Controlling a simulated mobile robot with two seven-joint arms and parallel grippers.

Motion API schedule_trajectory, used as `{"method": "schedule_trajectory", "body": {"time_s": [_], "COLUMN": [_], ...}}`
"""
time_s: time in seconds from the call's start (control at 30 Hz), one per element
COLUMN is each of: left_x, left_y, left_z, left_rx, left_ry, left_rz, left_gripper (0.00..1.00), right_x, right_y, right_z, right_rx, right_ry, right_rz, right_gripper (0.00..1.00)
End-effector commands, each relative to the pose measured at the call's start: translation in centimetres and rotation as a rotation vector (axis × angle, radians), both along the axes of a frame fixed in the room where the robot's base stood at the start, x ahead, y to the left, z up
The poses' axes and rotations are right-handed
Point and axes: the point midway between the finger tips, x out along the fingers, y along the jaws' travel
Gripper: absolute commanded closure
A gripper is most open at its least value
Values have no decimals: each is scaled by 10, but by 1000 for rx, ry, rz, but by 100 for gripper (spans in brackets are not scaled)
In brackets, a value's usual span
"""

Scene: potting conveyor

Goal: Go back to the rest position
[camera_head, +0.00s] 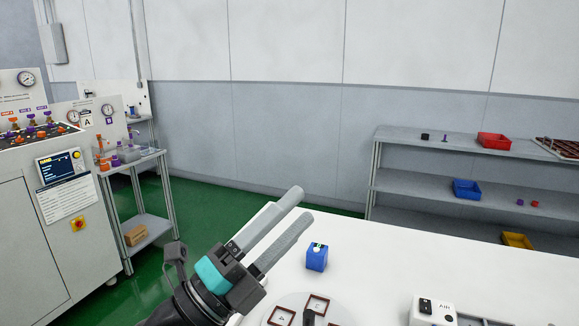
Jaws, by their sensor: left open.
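My left gripper (286,215) comes in from the lower left with a teal band at its wrist. Its two long grey fingers point up and to the right, apart and with nothing between them. It is above the near left part of the white table (430,262). A blue block-like part (316,260) with a small light and green top stands on the table just right of the fingers, apart from them. My right gripper does not show.
A round plate (332,307) with dark red square frames lies at the bottom edge. A white device (432,311) stands right of it. A grey shelf (440,185) with red, blue and yellow bins is behind. A machine cabinet (45,240) stands left. The table's middle is clear.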

Motion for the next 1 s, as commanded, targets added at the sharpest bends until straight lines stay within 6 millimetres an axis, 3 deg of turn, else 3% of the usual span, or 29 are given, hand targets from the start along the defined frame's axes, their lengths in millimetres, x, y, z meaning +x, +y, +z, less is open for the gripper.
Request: {"method": "schedule_trajectory", "body": {"time_s": [0.17,0.3,0.43,0.57,0.7,0.8,1.0], "left_x": [33,42,29,-9,-65,-106,-184], "left_y": [57,101,134,157,167,168,163], "left_z": [-37,-94,-163,-235,-296,-326,-361], "left_rx": [-305,-508,-668,-797,-890,-927,-962], "left_ry": [372,683,985,1295,1593,1771,2071], "left_rz": [209,379,543,708,871,966,1129], "left_gripper": [41,41,41,41,41,41,41], "right_x": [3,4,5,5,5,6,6], "right_y": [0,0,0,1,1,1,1], "right_z": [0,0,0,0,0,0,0], "right_rx": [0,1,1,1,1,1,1], "right_ry": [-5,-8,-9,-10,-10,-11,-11], "right_rz": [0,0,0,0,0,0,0], "right_gripper": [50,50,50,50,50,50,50]}}
